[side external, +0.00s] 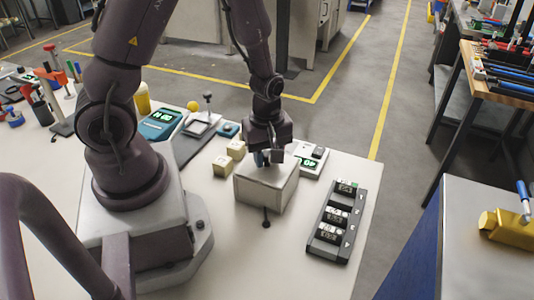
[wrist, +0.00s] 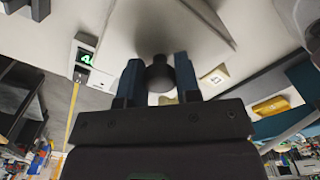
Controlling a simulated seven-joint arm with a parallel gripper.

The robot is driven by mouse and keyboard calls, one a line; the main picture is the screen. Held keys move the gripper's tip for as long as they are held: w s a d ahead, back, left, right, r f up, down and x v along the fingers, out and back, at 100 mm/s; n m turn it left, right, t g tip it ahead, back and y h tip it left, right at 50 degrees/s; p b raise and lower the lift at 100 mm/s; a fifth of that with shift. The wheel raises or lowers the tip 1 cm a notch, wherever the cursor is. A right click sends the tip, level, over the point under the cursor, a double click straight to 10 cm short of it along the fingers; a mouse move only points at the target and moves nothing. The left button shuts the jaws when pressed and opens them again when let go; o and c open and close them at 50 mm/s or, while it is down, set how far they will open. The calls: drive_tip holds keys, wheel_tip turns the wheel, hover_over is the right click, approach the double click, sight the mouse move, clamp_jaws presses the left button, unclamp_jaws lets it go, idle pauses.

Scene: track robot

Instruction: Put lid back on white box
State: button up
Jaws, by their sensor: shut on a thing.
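The white box (side external: 262,194) stands on the light table in the side view, in front of my arm. My gripper (side external: 268,158) points down at the top of the box. In the wrist view my gripper (wrist: 158,82) has its two blue fingers closed on the dark round knob (wrist: 160,72) of the white lid (wrist: 165,28). The lid is at the box's top; I cannot tell whether it rests fully on the rim. The fingers hide part of the lid in the side view.
Two cream blocks (side external: 223,165) sit left of the box. A white device with a green display (side external: 311,161) stands behind it, and a dark three-display unit (side external: 336,222) lies to the right. A small dark knob (side external: 266,223) shows in front of the box.

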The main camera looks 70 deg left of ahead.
drive_tip(key=o, duration=1.5)
drive_tip(key=shift+r, duration=0.1)
drive_tip(key=shift+r, duration=3.45)
drive_tip(key=shift+c, duration=0.5)
clamp_jaws()
drive_tip(key=shift+f, duration=0.15)
